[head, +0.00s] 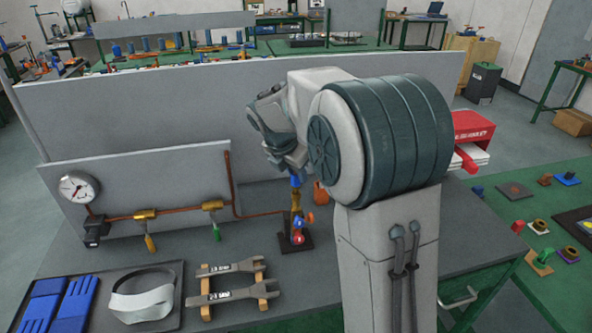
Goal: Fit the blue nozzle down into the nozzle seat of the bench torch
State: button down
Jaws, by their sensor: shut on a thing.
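The bench torch (297,217) stands on the grey bench as a brass upright with red and blue knobs low down, on a dark base. The blue nozzle (296,181) shows as a small blue piece directly above the torch's brass top. My gripper (295,171) is pointed down over the torch and is shut on the nozzle. The fingertips are small and partly hidden by my wrist. The nozzle seat is too small to make out, and I cannot tell whether the nozzle is touching it or just above it.
A copper pipe (181,212) with brass valves and a pressure gauge (79,190) runs left of the torch. Two wrenches on a wooden rack (228,285) and a tray (170,318) with blue gloves lie in front. A grey panel (190,115) stands behind.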

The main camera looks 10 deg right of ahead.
jog(key=shift+f+b, duration=0.45)
jog(key=shift+f, duration=0.55)
jog(key=c, duration=1.1)
grip_release()
jog(key=shift+r, duration=0.1)
jog(key=b+v, duration=0.1)
jog(key=v, duration=1.2)
jog(key=shift+s+a+r, duration=0.1)
jog(key=shift+a+r, duration=0.05)
jog(key=shift+r, duration=0.2)
jog(key=s+d+f+m+y, duration=0.1)
jog(key=s+f+m, duration=0.3)
jog(key=s+m, duration=0.4)
jog(key=s+d+f+m+y, duration=0.1)
jog(key=s+f+m, duration=0.3)
jog(key=s+m, duration=0.4)
jog(key=s+d+f+m+y, duration=0.1)
jog(key=s+f+m, duration=0.3)
jog(key=s+m, duration=0.5)
jog(key=shift+d+t+y, duration=0.3)
jog(key=shift+d+y, duration=0.1)
jog(key=shift+d, duration=0.3)
